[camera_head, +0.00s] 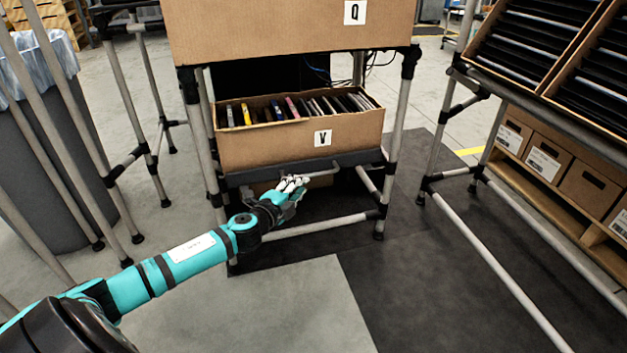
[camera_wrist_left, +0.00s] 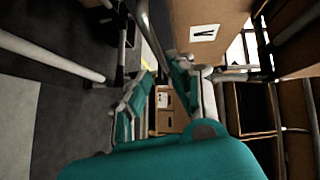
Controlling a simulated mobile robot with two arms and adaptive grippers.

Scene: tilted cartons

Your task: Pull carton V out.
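Carton V (camera_head: 260,150) is an open brown cardboard box with a white V label on its front. It is tilted forward on a dark shelf of a tube rack and filled with a row of thin upright items. It also shows at the top of the left wrist view (camera_wrist_left: 183,22), turned sideways. My left gripper (camera_head: 297,181) is in front of the rack, just below the carton's front, by the shelf's front edge. In the left wrist view its fingers (camera_wrist_left: 160,72) are apart with nothing between them. Whether it touches the shelf edge cannot be told. My right gripper is not in view.
Carton Q (camera_head: 280,25) sits above carton V on the same rack. Rack tubes (camera_head: 395,150) stand at both sides, with a cross tube (camera_head: 325,225) low in front. Another rack with dark-filled cartons (camera_head: 530,45) is at the right. The floor in front (camera_head: 290,310) is clear.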

